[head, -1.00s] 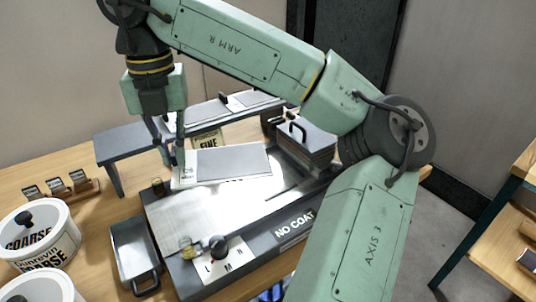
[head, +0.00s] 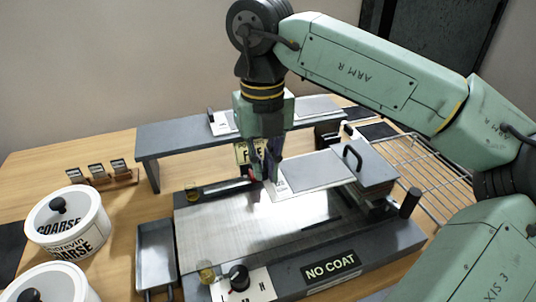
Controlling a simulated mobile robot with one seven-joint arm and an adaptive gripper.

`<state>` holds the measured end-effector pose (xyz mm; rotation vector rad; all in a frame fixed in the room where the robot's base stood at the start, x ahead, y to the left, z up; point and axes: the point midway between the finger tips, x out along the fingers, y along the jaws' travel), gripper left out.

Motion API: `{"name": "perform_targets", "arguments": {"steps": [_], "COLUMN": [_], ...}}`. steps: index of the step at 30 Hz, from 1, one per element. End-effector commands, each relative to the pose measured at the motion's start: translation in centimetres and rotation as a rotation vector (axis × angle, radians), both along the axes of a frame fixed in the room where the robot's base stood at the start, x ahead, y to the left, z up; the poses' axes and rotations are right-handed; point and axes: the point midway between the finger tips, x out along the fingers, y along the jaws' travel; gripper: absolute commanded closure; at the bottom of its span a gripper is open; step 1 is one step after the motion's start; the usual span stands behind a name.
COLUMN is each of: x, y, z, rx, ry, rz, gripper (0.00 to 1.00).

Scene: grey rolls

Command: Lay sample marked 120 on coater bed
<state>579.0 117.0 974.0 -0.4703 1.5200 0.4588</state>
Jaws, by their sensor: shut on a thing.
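My gripper (head: 264,178) points down and is shut on the left end of a sample sheet (head: 320,171), a white card with a grey panel. Its small print is too small to read. The sheet is over the rear right part of the coater bed (head: 225,225), a shiny metal plate on a dark base; I cannot tell whether it touches. The sheet's right end meets or overlaps the block with a handle (head: 372,172) in the picture. A similar sheet (head: 315,106) lies on the grey raised shelf (head: 170,135) behind.
A NO COAT sign (head: 330,268) and a black knob (head: 238,276) are on the coater's front. A metal tray (head: 156,250) and COARSE tubs (head: 66,222) stand left. A wire rack (head: 425,165) is right. The bed's left part is clear.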

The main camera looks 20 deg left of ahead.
Motion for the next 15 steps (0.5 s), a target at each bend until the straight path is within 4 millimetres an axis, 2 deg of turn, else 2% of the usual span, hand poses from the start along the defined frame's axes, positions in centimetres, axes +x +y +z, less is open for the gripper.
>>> {"name": "perform_targets", "arguments": {"steps": [10,15], "x": [0.0,0.0], "y": [0.0,0.0], "z": [-0.1,-1.0], "rx": [-0.002,-0.002], "ry": [-0.002,-0.001], "rz": [-0.003,-0.002], "gripper": [1.00,1.00]}}
